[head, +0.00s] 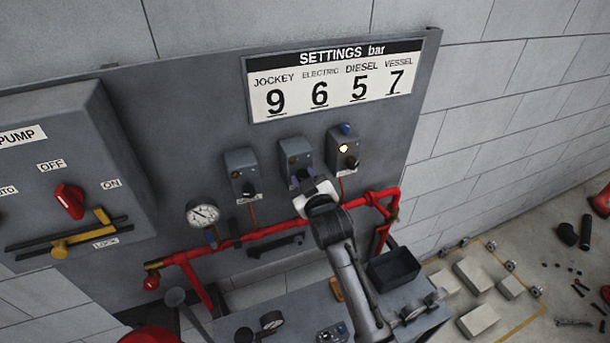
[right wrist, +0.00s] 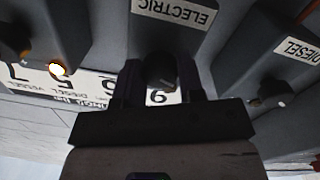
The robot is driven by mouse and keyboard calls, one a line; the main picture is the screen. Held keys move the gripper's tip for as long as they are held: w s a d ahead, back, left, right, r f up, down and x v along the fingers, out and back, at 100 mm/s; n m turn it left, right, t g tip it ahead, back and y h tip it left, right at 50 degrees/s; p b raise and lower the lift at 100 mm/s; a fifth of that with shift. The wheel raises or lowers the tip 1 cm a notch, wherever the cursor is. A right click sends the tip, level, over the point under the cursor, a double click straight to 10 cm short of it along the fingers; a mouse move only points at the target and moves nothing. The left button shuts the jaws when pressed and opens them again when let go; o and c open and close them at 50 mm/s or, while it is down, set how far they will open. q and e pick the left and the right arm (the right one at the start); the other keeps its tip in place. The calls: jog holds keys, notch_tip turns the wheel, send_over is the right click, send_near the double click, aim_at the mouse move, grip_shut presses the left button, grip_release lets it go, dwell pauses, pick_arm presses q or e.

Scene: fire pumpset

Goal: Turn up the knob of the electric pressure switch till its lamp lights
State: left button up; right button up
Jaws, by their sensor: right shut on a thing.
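The electric pressure switch (head: 294,151) is the middle of three grey boxes on the panel. Its ELECTRIC label (right wrist: 174,11) reads upside down in the right wrist view. Its small lamp (head: 292,160) looks dull and unlit in the head view. My right gripper (head: 301,181) is at the lower front of this switch. In the right wrist view its fingers are shut around the dark knob (right wrist: 160,71), one on each side. The gripper hides most of the knob in the head view. My left gripper is not in view.
The right-hand switch (head: 342,139) has a lit yellow lamp (head: 343,148). The diesel switch (head: 240,163) stands left of the electric one. The settings board (head: 335,76) above shows ELECTRIC 6. A red pipe (head: 268,231) and a pressure gauge (head: 203,213) lie below.

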jog(key=shift+m, duration=0.6)
jog(key=o, duration=0.9)
jog(key=shift+b+v, duration=0.5)
jog(key=shift+v, duration=6.4)
